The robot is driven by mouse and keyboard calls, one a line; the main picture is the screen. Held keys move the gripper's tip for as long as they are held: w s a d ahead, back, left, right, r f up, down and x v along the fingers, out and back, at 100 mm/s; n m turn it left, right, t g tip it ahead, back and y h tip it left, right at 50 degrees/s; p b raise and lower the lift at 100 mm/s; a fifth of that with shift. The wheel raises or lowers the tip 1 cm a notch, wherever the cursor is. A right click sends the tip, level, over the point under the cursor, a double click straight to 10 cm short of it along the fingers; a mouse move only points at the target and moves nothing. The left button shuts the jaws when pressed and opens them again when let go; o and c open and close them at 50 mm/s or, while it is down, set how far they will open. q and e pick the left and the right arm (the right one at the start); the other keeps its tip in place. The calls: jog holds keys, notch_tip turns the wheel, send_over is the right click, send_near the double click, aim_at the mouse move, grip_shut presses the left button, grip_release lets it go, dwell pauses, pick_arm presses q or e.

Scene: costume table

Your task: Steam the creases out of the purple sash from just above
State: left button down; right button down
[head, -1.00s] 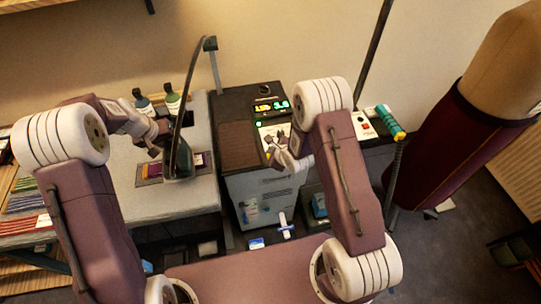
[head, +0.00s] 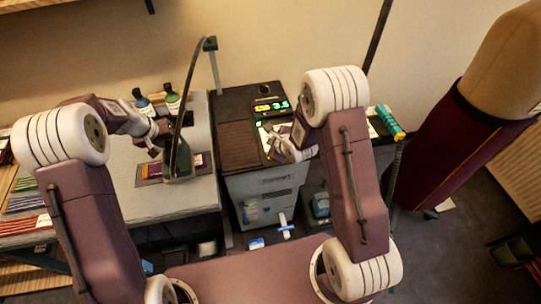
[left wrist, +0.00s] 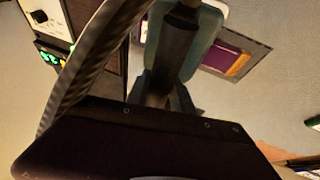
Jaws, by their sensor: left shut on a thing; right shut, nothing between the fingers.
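The purple sash (head: 156,169) lies on a grey mat (head: 139,178) on the pale board; it also shows in the left wrist view (left wrist: 226,55). My left gripper (head: 160,146) is shut on the steamer head (head: 179,163), a dark and teal tool with a hose. The head sits at the sash's right end and hides part of it; I cannot tell the gap beneath it. In the left wrist view, the steamer head (left wrist: 184,83) is beside the visible sash part. My right gripper (head: 273,146) is shut and empty by the steamer unit's panel (head: 266,127).
The dark steamer unit (head: 238,143) has a lit display (head: 272,107). A dress form (head: 480,120) stands at the right. The hose (head: 186,90) arches beside the board.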

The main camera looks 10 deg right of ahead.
pick_arm(q)
jog(key=shift+r, duration=0.15)
